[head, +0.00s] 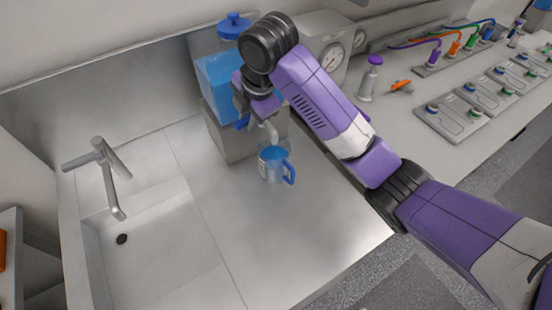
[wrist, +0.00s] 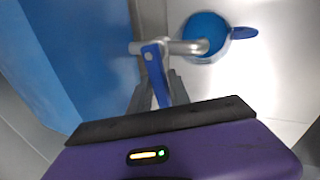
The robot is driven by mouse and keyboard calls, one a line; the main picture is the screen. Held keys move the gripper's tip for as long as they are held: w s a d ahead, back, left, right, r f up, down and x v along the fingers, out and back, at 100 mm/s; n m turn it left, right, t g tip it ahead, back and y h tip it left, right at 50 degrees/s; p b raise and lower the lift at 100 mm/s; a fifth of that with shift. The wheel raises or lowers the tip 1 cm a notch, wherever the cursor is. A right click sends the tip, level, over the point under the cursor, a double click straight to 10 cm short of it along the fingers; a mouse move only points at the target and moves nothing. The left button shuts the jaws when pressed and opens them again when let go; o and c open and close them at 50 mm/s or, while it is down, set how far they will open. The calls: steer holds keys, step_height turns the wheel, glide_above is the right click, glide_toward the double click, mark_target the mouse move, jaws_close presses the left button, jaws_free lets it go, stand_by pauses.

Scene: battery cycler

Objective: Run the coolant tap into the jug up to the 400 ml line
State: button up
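The jug (head: 279,177) is clear with a blue handle and stands upright on the steel counter. Blue liquid shows in it, also in the wrist view (wrist: 203,29); its level against the scale is too small to read. The tap spout (head: 271,131) ends over the jug's mouth; it also crosses the wrist view (wrist: 186,47). I cannot make out a stream. The blue tap lever (wrist: 155,69) lies between the dark fingers of my gripper (wrist: 158,88), which look closed on it. In the head view my gripper (head: 247,110) is at the tank's front, its fingers partly hidden.
The coolant tank (head: 214,76) with a blue lid (head: 233,25) stands on a grey block behind the jug. A sink (head: 155,255) with its own faucet (head: 109,170) is at left. Gauges, a purple-topped bottle (head: 370,78) and battery channels (head: 452,118) are at right. Counter front is clear.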

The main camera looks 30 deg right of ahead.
steer(key=shift+w+m+h, duration=0.3)
steer(key=shift+w+m, duration=0.05)
steer(key=shift+m, duration=0.55)
steer(key=shift+w+p, duration=0.2)
steer(key=shift+p, duration=0.2)
steer(key=shift+o, duration=1.2)
steer(key=shift+r, duration=0.1)
steer(key=p+v, duration=0.2)
steer(key=shift+r, duration=0.35)
steer(key=v, duration=0.5)
